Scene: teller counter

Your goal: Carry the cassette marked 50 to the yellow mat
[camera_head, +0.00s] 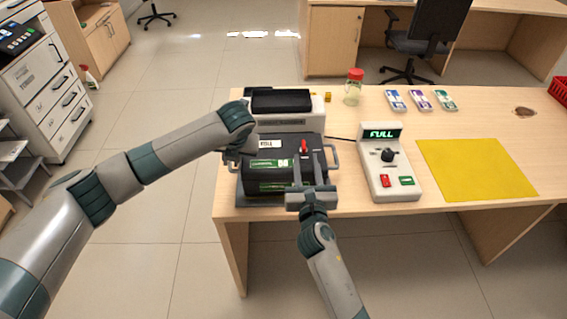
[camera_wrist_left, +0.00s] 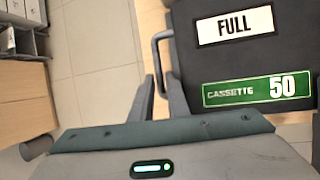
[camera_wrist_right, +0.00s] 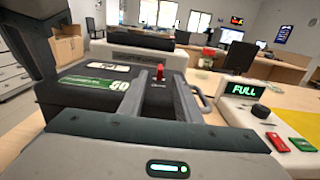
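The yellow mat (camera_head: 478,168) lies bare at right.
A control box (camera_head: 383,160) reading FULL, with a black knob and red and green buttons, stands between cassette and mat. A red-lidded jar (camera_head: 353,88) and several banknote packs (camera_head: 420,100) are behind. A dark object (camera_head: 524,111) lies at far right.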

